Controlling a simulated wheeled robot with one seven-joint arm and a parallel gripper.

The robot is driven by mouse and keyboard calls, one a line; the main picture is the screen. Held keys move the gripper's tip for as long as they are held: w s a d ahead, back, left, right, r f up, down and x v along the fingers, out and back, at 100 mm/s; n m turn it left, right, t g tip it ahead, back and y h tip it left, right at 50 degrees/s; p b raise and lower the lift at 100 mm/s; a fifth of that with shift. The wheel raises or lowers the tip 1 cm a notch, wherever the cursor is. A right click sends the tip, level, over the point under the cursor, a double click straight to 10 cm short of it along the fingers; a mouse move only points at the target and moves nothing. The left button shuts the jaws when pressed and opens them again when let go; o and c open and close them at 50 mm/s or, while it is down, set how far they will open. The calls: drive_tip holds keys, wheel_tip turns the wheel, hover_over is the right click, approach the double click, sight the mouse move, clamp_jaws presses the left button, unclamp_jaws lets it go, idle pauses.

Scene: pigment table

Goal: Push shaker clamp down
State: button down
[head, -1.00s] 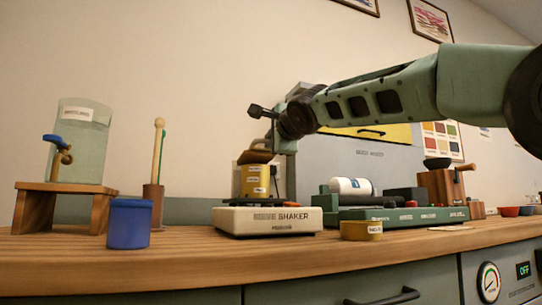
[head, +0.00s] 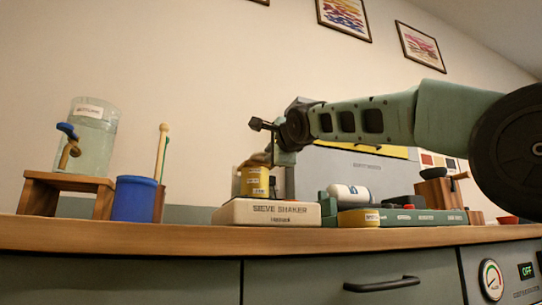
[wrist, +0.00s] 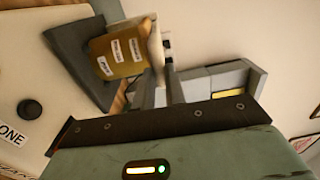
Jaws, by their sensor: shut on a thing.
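The white sieve shaker (head: 267,212) stands on the wooden bench, its lettering facing me. A yellow labelled can (head: 254,183) stands on it; the can's labels also show in the wrist view (wrist: 121,52). The brown clamp (head: 257,160) sits at the top of the can, by the can's upper rim. My gripper (head: 272,158) points down at the clamp's right side. In the wrist view my gripper's fingers (wrist: 160,65) are close together beside the can, shut on the clamp. The exact grip point is partly hidden.
A blue cup (head: 134,199) and a glass jar with a tap (head: 95,127) on a wooden stand (head: 66,188) are to the left. A green tray unit (head: 420,217) and a yellow tin (head: 358,218) stand close on the right.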

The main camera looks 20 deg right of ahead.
drive_tip(key=shift+f, duration=0.3)
drive_tip(key=c, duration=1.5)
unclamp_jaws()
drive_tip(key=shift+o, duration=0.2)
drive_tip(key=shift+r, duration=0.1)
drive_tip(key=s+b, duration=0.5)
drive_tip(key=s, duration=1.2)
drive_tip(key=shift+s+f, duration=0.2)
drive_tip(key=shift+f, duration=0.05)
